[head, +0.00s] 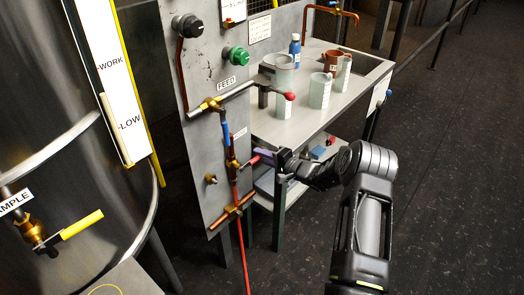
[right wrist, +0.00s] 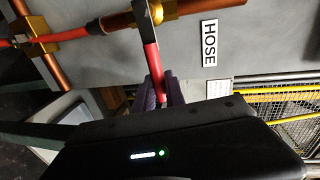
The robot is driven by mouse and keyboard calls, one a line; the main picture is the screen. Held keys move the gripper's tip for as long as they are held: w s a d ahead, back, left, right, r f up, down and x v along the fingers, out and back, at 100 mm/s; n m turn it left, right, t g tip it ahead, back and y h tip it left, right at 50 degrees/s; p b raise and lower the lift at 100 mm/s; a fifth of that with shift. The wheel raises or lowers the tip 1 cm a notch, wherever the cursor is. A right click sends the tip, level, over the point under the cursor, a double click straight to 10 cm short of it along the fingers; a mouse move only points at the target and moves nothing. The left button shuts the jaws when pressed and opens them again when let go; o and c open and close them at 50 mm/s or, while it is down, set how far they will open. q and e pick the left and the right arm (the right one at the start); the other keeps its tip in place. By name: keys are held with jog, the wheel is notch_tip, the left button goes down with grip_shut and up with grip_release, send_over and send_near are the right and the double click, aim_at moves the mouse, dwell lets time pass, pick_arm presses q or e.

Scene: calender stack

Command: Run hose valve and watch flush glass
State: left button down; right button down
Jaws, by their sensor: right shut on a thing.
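My right gripper (head: 267,157) reaches the lower part of the grey panel (head: 206,150) from the right. In the right wrist view its purple fingers (right wrist: 165,93) are shut on the red-sleeved lever of the hose valve (right wrist: 151,58). The lever runs down from a brass body on a copper pipe, beside the HOSE label (right wrist: 209,43). My left gripper is not in view.
A bench (head: 283,128) with beakers, a blue bottle and a brown jug stands behind the panel. A steel tank (head: 60,130) with a yellow-handled SAMPLE valve (head: 75,226) is at left. A red hose (head: 242,255) hangs below the panel. Floor at right is clear.

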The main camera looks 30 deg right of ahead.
jog(key=shift+f+m, duration=0.3)
jog(key=shift+m, duration=0.1)
jog(key=c, duration=1.4)
grip_release()
jog(key=v, duration=0.7)
jog(key=shift+s+d, duration=0.15)
jog(key=shift+s, duration=0.25)
